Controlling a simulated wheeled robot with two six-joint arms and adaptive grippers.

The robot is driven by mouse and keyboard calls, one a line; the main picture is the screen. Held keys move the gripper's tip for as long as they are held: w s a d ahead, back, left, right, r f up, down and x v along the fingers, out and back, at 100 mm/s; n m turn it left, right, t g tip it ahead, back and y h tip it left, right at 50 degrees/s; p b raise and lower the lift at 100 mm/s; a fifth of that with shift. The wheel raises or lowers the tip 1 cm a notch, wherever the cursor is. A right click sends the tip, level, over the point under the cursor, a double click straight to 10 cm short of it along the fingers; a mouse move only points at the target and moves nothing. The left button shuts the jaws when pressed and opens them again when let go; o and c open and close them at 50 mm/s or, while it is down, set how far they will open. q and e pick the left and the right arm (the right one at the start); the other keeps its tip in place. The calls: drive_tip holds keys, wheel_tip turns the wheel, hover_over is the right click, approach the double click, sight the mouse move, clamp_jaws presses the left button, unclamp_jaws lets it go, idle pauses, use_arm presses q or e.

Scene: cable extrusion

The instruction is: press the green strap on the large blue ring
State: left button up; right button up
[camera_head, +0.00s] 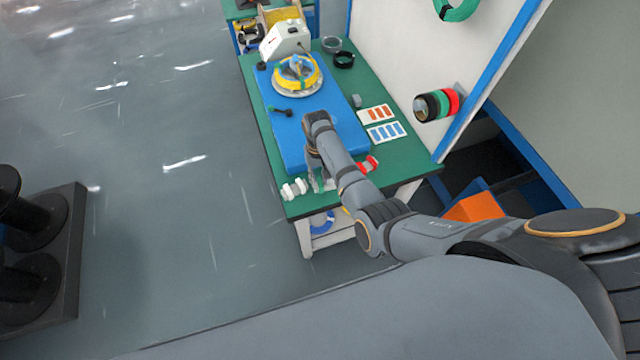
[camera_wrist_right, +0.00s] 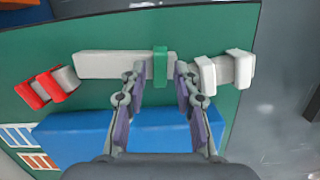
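In the right wrist view, a green strap (camera_wrist_right: 160,66) sits around a light grey bar (camera_wrist_right: 100,65) on the green table. My right gripper (camera_wrist_right: 160,72) is open, with one fingertip on each side of the green strap; I cannot tell whether they touch it. In the head view, my right gripper (camera_head: 318,180) is over the near end of the table, mostly hidden by its arm. A blue ring (camera_head: 322,223) shows partly below the tabletop; I cannot tell if it is the large one. A yellow coil (camera_head: 283,80) rests on a round holder. My left gripper is not in view.
White straps (camera_wrist_right: 206,76) and red straps (camera_wrist_right: 32,96) flank the green one. A blue mat (camera_head: 345,120) covers much of the table. A white machine (camera_head: 285,38) stands at the back. Tape rolls (camera_head: 437,104) hang on the wall panel.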

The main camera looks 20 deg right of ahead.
drive_tip(key=shift+f+b, duration=0.4)
drive_tip(key=shift+f, duration=0.3)
drive_tip(key=shift+r+p, duration=0.2)
drive_tip(key=shift+p, duration=0.25)
clamp_jaws()
wheel_tip(320, 180, up, 8)
drive_tip(key=p, duration=0.8)
drive_tip(key=shift+p, duration=0.3)
